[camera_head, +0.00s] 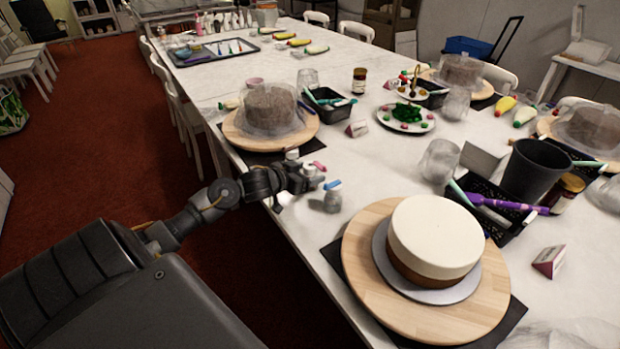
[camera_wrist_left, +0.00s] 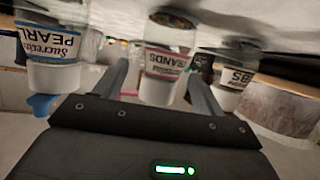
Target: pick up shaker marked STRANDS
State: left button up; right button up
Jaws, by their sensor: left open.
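In the left wrist view, the two fingers of the gripper (camera_wrist_left: 160,78) are apart, one to each side of the STRANDS shaker in the picture. I cannot tell whether they touch it. My right gripper is not in view.
Another shaker (camera_wrist_left: 235,78), label ending in "BS", is on the other side. A cake (camera_head: 436,240) on a wooden turntable (camera_head: 365,265) stands close by. A covered cake (camera_head: 270,108) is behind.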

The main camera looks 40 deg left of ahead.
pick_arm(q)
jog(key=shift+x, duration=1.55)
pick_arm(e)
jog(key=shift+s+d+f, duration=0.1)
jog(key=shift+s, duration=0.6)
pick_arm(q)
jog(key=shift+c, duration=0.3)
jog(key=c, duration=1.1)
jog(key=shift+r, duration=0.1)
